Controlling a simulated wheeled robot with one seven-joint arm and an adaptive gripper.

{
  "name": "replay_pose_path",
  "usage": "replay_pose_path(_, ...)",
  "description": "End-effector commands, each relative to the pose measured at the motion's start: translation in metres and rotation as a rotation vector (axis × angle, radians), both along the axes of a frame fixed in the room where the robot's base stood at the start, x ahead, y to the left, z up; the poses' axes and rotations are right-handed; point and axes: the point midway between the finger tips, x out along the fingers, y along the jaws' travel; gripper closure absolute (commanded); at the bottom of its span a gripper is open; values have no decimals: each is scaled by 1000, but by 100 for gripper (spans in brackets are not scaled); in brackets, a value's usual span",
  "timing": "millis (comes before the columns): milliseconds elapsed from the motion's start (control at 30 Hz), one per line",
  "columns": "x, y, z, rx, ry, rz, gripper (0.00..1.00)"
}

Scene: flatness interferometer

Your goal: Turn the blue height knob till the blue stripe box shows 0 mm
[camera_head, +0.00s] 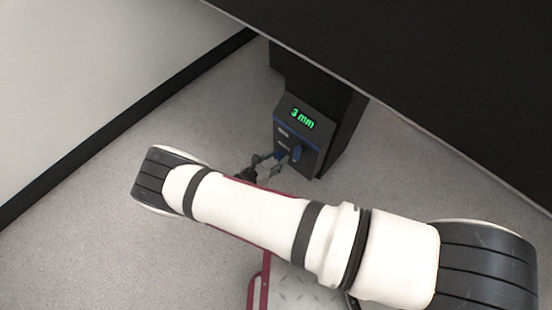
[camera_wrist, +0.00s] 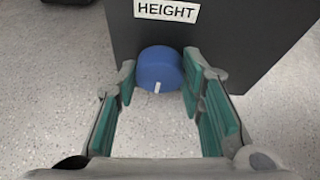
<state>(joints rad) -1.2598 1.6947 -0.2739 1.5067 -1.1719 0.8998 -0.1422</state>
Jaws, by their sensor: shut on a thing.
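The blue height knob (camera_wrist: 158,66) is round, with a short white mark at the lower part of its face. It sits below a white HEIGHT label (camera_wrist: 167,10) on a dark panel. My gripper (camera_wrist: 159,77) has its green-padded fingers on both sides of the knob and is shut on it. The blue stripe box (camera_head: 313,139) stands on the floor, and its green display (camera_head: 302,118) reads 3 mm. In the head view, the fingers reach the lower front of this box, where the grip is small and hard to make out.
A large dark slab (camera_head: 440,70) overhangs the box at the upper right. A pale wall (camera_head: 80,70) with a black base strip runs along the left. The grey speckled floor (camera_head: 90,260) is clear at the lower left.

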Motion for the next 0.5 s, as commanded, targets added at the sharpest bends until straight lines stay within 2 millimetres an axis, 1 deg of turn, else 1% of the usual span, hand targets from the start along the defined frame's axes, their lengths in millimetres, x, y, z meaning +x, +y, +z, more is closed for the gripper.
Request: replay_pose_path(500, 2, 3, -1, -335, 266, -2, 92)
